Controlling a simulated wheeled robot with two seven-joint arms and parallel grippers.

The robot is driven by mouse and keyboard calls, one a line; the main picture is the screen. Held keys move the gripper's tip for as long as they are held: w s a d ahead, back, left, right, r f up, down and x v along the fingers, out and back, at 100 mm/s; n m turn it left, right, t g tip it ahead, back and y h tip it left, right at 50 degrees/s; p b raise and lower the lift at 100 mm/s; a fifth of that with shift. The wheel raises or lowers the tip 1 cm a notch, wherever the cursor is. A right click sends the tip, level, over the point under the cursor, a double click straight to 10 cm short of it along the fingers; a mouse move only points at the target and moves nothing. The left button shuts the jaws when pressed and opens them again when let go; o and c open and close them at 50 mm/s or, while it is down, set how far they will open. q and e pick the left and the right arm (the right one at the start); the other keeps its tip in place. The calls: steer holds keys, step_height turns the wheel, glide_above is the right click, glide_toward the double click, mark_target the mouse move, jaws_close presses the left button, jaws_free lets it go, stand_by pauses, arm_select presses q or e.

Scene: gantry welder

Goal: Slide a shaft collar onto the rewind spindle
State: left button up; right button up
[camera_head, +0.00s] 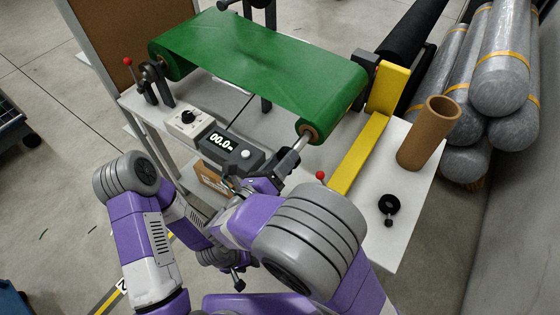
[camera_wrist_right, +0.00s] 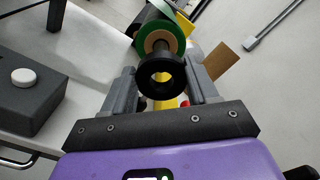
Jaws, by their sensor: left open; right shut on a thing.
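My right gripper (camera_head: 287,163) is at the free end of the silver rewind spindle (camera_head: 302,141), which sticks out of the near end of the green roll. In the right wrist view its jaws are shut on a black shaft collar (camera_wrist_right: 162,77), held with its bore facing the camera. The collar is in front of the roll's cardboard core (camera_wrist_right: 160,40), roughly in line with it. I cannot tell whether the spindle tip is inside the bore. A second black collar (camera_head: 389,204) lies on the white table at right. My left gripper (camera_head: 238,282) is open and empty, low beside the table.
A grey control box with a digital display (camera_head: 229,146) and a white knob box (camera_head: 188,122) stand left of my right gripper. A yellow bracket (camera_head: 359,155) is on the right, with a cardboard tube (camera_head: 429,134) beyond it. A red-knobbed lever (camera_head: 320,176) is close by.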

mark_target(298, 141)
steer(key=shift+p+x, duration=1.25)
steer(key=shift+x, duration=2.55)
steer(key=o, duration=1.2)
steer(key=p+v, duration=0.1)
steer(key=v, duration=0.6)
steer(key=shift+s+a+p, duration=0.2)
steer(key=shift+s+p, duration=0.05)
steer(key=shift+p, duration=0.05)
steer(key=shift+w, duration=0.15)
